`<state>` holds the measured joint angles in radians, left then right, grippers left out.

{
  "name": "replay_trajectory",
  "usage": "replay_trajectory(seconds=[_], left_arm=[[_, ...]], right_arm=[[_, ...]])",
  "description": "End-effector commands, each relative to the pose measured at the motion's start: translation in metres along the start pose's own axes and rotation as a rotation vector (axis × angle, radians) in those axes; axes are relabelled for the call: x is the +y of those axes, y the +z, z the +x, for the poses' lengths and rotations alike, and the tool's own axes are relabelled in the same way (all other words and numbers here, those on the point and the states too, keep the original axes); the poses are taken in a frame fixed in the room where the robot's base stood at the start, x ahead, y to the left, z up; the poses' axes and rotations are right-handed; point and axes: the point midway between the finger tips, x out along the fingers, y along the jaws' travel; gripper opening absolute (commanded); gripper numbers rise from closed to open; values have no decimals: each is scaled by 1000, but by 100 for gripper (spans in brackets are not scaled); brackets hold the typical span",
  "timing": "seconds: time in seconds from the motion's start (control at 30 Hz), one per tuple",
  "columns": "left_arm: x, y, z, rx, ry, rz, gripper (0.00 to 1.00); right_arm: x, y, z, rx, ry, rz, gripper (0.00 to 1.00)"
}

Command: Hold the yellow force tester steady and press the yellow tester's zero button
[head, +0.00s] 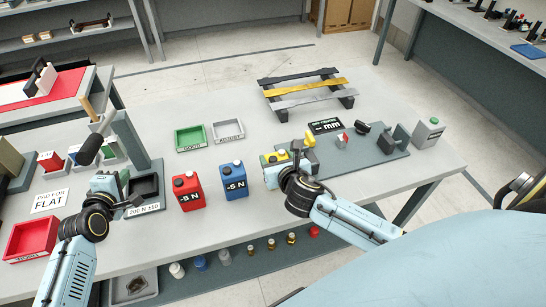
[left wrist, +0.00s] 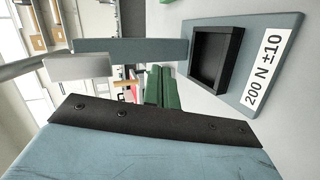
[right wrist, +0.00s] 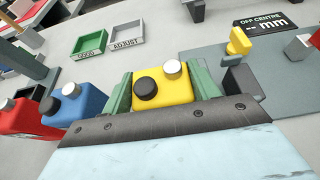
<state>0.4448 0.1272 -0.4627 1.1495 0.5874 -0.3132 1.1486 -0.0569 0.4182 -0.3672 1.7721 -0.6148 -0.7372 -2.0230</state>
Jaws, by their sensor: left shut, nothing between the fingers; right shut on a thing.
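The yellow force tester (head: 272,158) stands on the table right of the blue tester. In the right wrist view the yellow tester (right wrist: 168,90) has a black round cap (right wrist: 145,89) and a silver round cap (right wrist: 171,67) on top; which is the zero button I cannot tell. My right gripper (right wrist: 163,92) is shut on its body, one green finger on each side. My left gripper (head: 124,176) is shut and empty, well left of the yellow tester, beside the stand marked 200 N ±10. Its green fingertips meet in the left wrist view (left wrist: 160,88).
A red tester (head: 187,192) and a blue tester (head: 234,182) stand between my grippers. The 200 N stand (head: 160,170) has a black square pad. Green GOOD (head: 191,139) and grey ADJUST (head: 227,133) trays lie behind. A grey fixture plate (head: 370,153) is to the right.

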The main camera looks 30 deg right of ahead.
Motion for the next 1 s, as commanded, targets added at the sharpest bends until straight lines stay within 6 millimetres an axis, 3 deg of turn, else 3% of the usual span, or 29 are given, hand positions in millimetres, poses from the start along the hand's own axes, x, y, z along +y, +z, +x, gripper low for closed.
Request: replay_trajectory(seconds=[0.03,0.13,0.33,0.47,0.7,0.8,1.0], left_arm=[[16,23,8,-47,-3,-42,0],[40,65,20,-134,-30,-128,0],[89,152,29,-296,-118,-273,0],[118,210,26,-385,-204,-346,0],[160,308,2,-477,-403,-430,0],[169,337,-10,-480,-479,-447,0],[176,366,-25,-462,-564,-461,0]], right_arm=[[0,0,0,0,0,0,28],[0,0,0,0,0,0,28],[0,0,0,0,0,0,28],[0,0,0,0,0,0,28],[0,0,0,0,0,0,28],[0,0,0,0,0,0,28],[0,0,0,0,0,0,28]])
